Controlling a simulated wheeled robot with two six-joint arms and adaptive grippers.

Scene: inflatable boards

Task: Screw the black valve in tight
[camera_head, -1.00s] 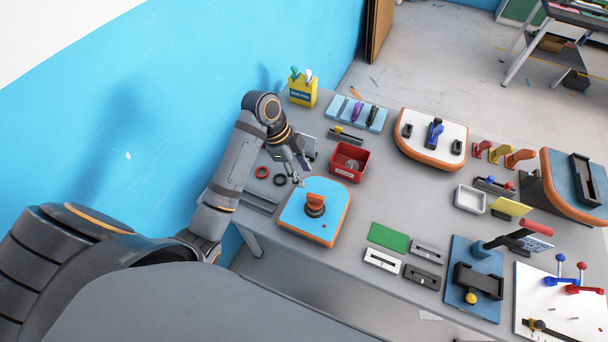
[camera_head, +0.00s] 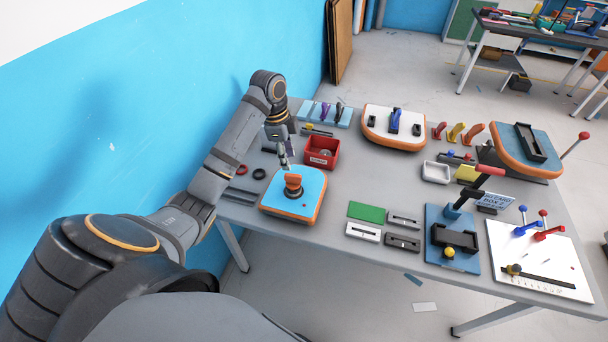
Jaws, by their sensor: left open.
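A small blue board with an orange edge (camera_head: 275,204) lies at the left of the table. On it stands the black valve (camera_head: 293,192), a round black base with an orange piece (camera_head: 293,180) on top. My left gripper (camera_head: 285,161) is open, pointing down just above and slightly left of the orange piece. A small gap seems to lie between them; contact cannot be told. How deep the valve sits in the board cannot be seen. My right gripper is not in view.
A red ring (camera_head: 242,169) and a black ring (camera_head: 259,174) lie left of the board. A red bin (camera_head: 322,153) stands close behind it. A white board with an orange edge (camera_head: 378,137) lies farther back. A green plate (camera_head: 366,211) lies to the right.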

